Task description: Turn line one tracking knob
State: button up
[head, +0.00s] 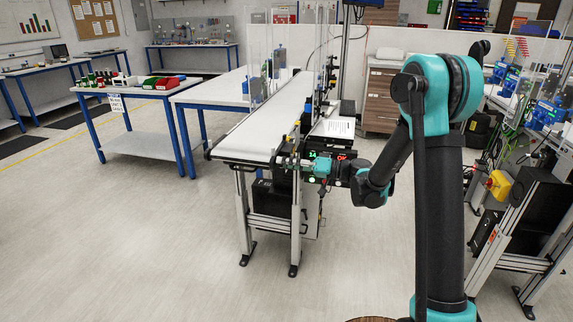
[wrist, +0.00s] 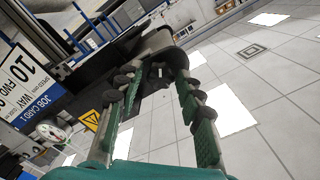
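The line one conveyor (head: 243,138) has a white belt and aluminium legs and stands at the centre of the head view. My gripper (head: 287,162) is at its near end, close to the dark side of the frame by the end roller. A dark part of the conveyor end (wrist: 158,58) lies just beyond and between the fingertips. It is too dark to tell whether this is the tracking knob or whether the fingers touch it.
A job card sign (wrist: 25,80) and a yellow warning label (wrist: 91,119) are beside the fingers. A control box with green and red displays (head: 330,154) is right beside my wrist. A blue-framed table (head: 135,92) stands left. The floor in front is clear.

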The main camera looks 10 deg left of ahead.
grip_shut()
jog(key=shift+m, duration=0.4)
jog(key=m, duration=1)
jog(key=shift+f+m, duration=0.1)
jog(key=shift+m, duration=0.3)
jog(key=shift+o, duration=1.9)
grip_release()
